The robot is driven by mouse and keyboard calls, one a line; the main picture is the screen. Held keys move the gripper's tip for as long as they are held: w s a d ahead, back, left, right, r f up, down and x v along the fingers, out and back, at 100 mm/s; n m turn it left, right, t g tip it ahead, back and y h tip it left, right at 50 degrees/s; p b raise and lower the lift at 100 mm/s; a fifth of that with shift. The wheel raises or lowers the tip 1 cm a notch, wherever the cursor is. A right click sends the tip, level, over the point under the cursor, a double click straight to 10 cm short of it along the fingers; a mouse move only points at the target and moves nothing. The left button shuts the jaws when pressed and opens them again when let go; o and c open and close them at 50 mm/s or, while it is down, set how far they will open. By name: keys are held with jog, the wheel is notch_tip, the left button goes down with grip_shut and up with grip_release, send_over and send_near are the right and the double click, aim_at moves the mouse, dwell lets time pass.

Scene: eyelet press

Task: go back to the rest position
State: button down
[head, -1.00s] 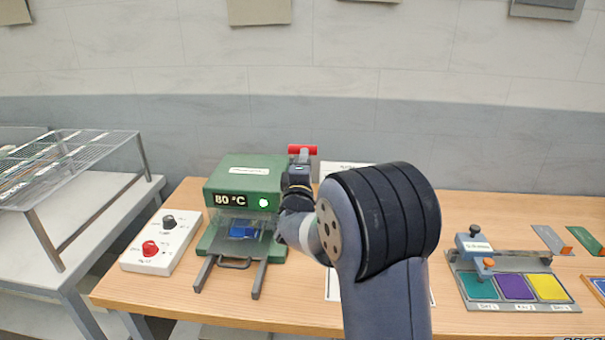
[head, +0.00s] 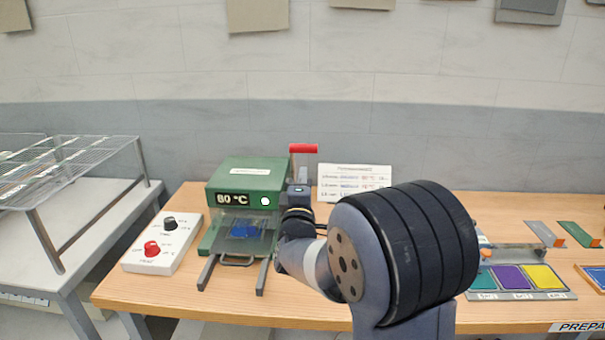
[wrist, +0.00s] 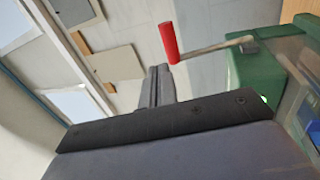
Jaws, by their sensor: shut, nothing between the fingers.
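My gripper (wrist: 156,84) shows in the wrist view with its fingers shut and empty. In that view the red lever handle (wrist: 169,43) is just beyond and to the right of the fingertips, apart from them. In the head view my wrist is in front of the right side of the green press (head: 246,178), and the fingers are hard to make out there.
A white control box (head: 162,243) with a black and a red knob is left of the press. A white sign (head: 354,182) stands behind my arm. Coloured pads (head: 513,282) lie at the right. A wire rack (head: 75,165) stands left of the table.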

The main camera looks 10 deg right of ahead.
jog(key=v, duration=0.5)
jog(key=shift+s+r+b, duration=0.15)
jog(key=shift+r+b, duration=0.1)
jog(key=shift+b, duration=0.15)
